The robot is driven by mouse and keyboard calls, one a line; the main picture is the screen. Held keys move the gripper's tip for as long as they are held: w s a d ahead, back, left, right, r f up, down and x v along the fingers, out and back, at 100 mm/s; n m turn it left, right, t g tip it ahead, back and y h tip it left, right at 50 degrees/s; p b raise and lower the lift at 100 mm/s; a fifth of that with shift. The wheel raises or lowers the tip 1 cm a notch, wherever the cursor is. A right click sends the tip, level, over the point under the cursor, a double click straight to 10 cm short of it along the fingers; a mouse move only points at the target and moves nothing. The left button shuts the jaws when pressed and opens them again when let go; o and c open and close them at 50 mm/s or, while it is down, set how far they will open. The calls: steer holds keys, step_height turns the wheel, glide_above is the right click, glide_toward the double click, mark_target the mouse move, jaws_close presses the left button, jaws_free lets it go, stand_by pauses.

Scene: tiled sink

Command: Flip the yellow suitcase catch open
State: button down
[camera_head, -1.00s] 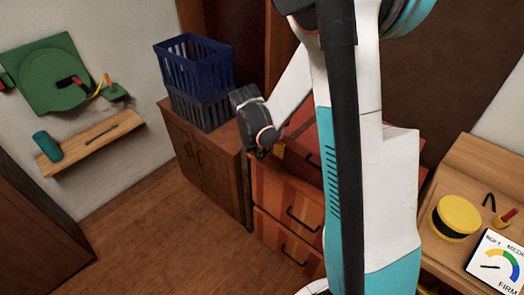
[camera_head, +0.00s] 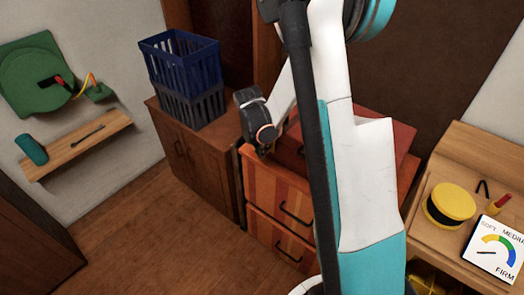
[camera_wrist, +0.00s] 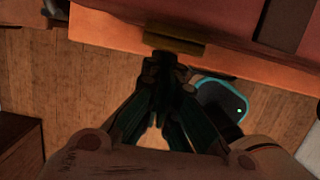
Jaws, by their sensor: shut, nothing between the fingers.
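The yellow catch (camera_wrist: 175,40) shows in the wrist view as a dull yellow bar on the front edge of the red suitcase (camera_wrist: 225,38). My gripper (camera_wrist: 165,62) is shut and empty, its fingertips just below the catch; I cannot tell whether they touch it. In the head view, my gripper (camera_head: 265,151) is at the suitcase's front left and hides the catch. The suitcase (camera_head: 403,150) lies on the orange striped drawers (camera_head: 268,192), partly hidden behind my arm.
Blue and dark crates (camera_head: 180,62) stand on a brown cabinet (camera_head: 190,150) left of the drawers. A wooden table (camera_head: 480,150) at the right holds a yellow-black round object (camera_head: 449,204) and a gauge board (camera_head: 494,250). The wooden floor (camera_head: 150,235) at front left is clear.

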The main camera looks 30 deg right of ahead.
steer(key=shift+w+d+f+h+b, duration=0.1)
steer(key=shift+d+f+h+b, duration=0.2)
steer(key=shift+h+b, duration=0.35)
steer(key=shift+r, duration=0.15)
